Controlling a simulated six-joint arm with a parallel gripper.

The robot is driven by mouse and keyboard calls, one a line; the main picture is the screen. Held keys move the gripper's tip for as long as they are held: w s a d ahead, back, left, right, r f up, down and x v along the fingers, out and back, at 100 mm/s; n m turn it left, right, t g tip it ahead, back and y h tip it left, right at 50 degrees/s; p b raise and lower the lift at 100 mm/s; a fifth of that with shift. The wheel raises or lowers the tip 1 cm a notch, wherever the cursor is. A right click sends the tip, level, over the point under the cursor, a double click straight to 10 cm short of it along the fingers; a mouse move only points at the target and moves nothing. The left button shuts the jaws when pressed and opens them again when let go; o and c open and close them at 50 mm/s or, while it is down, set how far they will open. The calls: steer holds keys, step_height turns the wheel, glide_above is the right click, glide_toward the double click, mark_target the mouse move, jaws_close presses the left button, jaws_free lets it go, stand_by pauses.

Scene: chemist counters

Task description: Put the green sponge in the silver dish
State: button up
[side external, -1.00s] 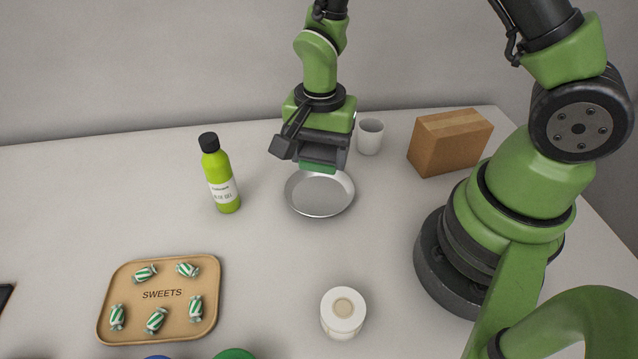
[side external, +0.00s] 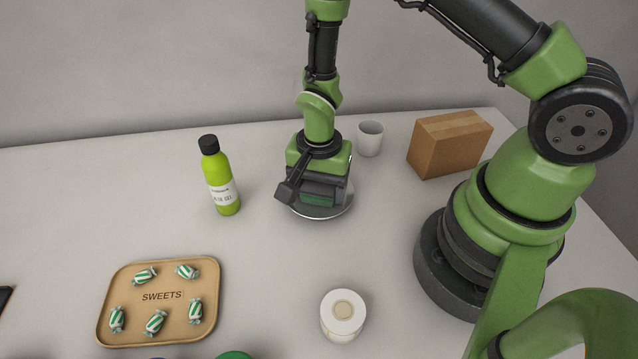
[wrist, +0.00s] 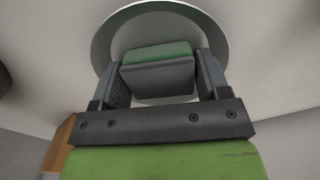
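The silver dish (side external: 325,213) is a round shallow dish on the counter, partly hidden under my gripper in the side view. Its rim also shows in the wrist view (wrist: 104,32). My gripper (side external: 316,198) is low over the dish. The green sponge (side external: 318,201) is between its fingers, and it shows between both fingers in the wrist view (wrist: 157,53) with a grey lower part. The fingers appear shut on the sponge. The sponge is within the dish's outline; I cannot tell whether it touches the bottom.
A green bottle with a black cap (side external: 220,178) stands left of the dish. A white cup (side external: 370,139) and a cardboard box (side external: 449,143) stand behind and right.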

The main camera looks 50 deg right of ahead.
steer(key=shift+r, duration=0.15)
step_height(320, 180, up, 12)
step_height(320, 180, up, 11)
steer(key=n+t, duration=0.3)
glide_above(319, 185)
steer(key=s, duration=0.3)
steer(key=s+r+n+t+y, duration=0.2)
steer(key=s+r+n+t, duration=0.2)
steer(key=s, duration=0.5)
step_height(319, 185, up, 3)
steer(key=shift+s+r+n, duration=0.2)
steer(key=shift+s+n, duration=0.1)
steer(key=shift+n, duration=0.9)
